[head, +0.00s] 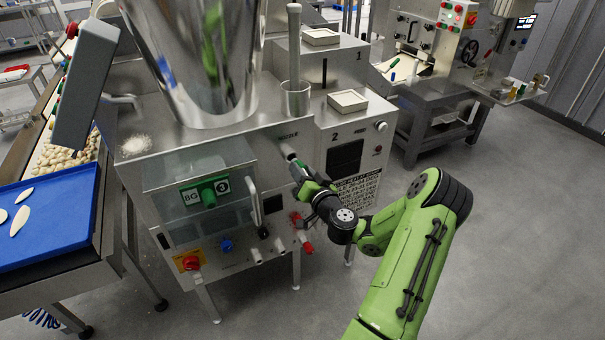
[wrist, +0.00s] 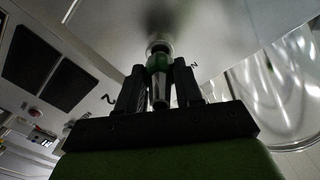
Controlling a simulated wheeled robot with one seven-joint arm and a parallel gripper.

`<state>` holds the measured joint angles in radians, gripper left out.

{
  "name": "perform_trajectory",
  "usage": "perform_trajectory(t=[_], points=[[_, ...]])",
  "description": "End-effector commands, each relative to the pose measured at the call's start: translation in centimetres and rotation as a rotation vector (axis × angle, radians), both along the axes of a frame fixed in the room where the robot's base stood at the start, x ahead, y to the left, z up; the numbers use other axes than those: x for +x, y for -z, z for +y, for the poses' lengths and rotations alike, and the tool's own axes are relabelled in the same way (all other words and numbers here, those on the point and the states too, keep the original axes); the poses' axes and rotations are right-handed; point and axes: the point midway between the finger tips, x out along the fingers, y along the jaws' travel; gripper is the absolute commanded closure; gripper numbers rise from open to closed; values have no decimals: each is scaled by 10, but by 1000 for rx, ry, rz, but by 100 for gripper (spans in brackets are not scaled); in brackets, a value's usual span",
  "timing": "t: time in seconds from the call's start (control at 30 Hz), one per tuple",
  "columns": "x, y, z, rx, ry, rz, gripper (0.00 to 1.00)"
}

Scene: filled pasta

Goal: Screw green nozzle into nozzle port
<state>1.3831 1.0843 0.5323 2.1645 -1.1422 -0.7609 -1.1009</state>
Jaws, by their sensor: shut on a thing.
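My gripper (head: 298,170) is at the front of the steel machine, just below the nozzle label. In the wrist view my gripper (wrist: 158,88) has its two dark fingers on either side of the green nozzle (wrist: 158,63), which has a green band and a metal tip pointing back toward my palm. The nozzle's far end meets the round nozzle port (wrist: 159,46) on the machine face. I cannot tell how deeply it is seated or whether threads are engaged.
Red fittings (head: 306,246) stick out below. A large steel hopper (head: 200,70) stands above. Open floor (head: 520,220) lies to the right.

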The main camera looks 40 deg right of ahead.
Motion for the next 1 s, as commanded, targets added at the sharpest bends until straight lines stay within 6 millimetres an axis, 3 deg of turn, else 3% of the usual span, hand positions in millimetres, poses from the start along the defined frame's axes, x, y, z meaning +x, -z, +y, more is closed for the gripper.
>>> perform_trajectory(t=[1.0], points=[[18, -1, -5, 0, 0, 0, 97]])
